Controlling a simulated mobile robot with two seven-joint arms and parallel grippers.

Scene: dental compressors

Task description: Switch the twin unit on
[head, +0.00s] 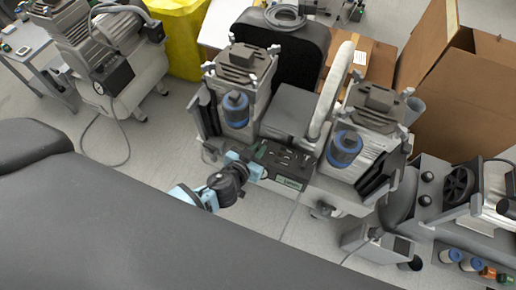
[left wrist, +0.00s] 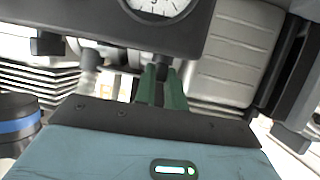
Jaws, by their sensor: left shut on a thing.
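The twin unit (head: 290,110) stands in the middle of the head view, with two grey motor heads, two blue-banded filters and a dark control box (head: 285,160) at its front. My left gripper (head: 258,170) is at the left front of this box. In the left wrist view its greenish fingers (left wrist: 161,88) are close together, shut on a small dark part (left wrist: 162,63) below a white-faced gauge (left wrist: 155,6). The fingertips partly hide this part, and I cannot tell its setting. My right gripper is not in view.
Another compressor (head: 105,50) stands at the upper left beside a yellow bin (head: 185,40). Cardboard boxes (head: 455,85) stand at the right. More equipment (head: 460,190) is at the lower right. Open floor (head: 150,140) lies left of the twin unit.

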